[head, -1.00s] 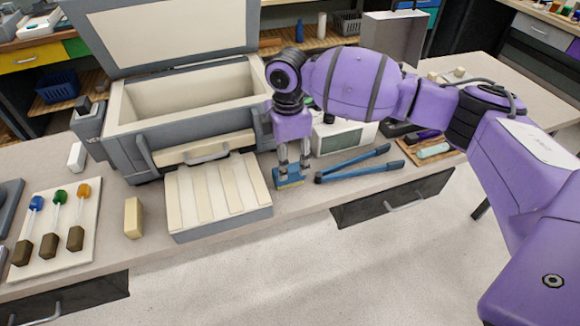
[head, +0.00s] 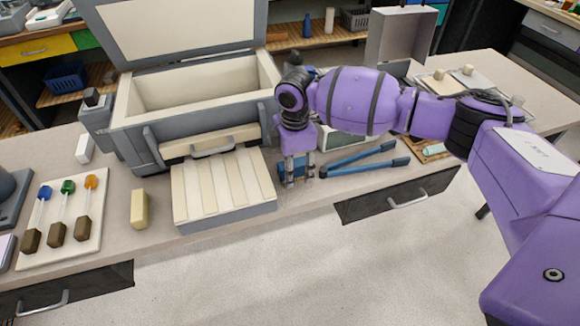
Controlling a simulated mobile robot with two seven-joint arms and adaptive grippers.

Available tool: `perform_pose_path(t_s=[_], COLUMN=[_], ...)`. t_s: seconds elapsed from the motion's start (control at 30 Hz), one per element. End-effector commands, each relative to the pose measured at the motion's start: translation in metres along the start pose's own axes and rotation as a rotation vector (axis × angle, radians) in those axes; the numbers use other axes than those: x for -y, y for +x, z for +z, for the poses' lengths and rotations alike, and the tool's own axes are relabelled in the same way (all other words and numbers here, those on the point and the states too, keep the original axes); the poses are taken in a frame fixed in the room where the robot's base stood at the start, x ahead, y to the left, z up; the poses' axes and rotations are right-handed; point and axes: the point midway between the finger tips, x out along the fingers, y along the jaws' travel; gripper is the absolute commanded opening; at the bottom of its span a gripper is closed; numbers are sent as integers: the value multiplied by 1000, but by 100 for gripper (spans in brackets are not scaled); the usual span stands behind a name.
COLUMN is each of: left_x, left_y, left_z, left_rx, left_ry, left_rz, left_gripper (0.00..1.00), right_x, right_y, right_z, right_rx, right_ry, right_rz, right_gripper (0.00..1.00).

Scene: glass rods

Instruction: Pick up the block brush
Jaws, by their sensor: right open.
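The block brush (head: 300,168) looks like a small blue block on the bench, just right of the slatted cream tray. My right gripper (head: 300,178) points down over it, with its fingers low at the brush. The fingers are apart and partly hide the brush, and I cannot tell whether they touch it. My left gripper is not in view.
Blue tongs (head: 365,168) lie close to the right of the brush. The slatted cream tray (head: 222,190) and an open grey kiln-like box (head: 190,125) stand left. A tan block (head: 139,209) and a white board (head: 95,235) with colour-tipped rods are further left.

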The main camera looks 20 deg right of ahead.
Motion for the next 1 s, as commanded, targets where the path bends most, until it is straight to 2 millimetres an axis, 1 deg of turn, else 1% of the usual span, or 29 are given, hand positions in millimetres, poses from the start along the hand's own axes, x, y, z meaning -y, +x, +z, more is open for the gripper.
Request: perform_pose_path(t_s=[0.43,0.47,0.8,0.83,1.0], left_x=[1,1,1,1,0], left_y=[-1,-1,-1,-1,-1], left_z=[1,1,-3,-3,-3], left_rx=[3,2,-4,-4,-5], left_ry=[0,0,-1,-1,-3], left_rz=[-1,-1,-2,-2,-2], left_gripper=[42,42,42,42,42], right_x=[0,0,0,0,0], right_y=[3,3,3,3,3], right_z=[0,0,0,0,0], right_rx=[0,0,0,0,-1], right_ry=[1,1,0,0,0], right_rz=[-1,-1,-1,-1,0], right_gripper=[48,47,2,0,0])
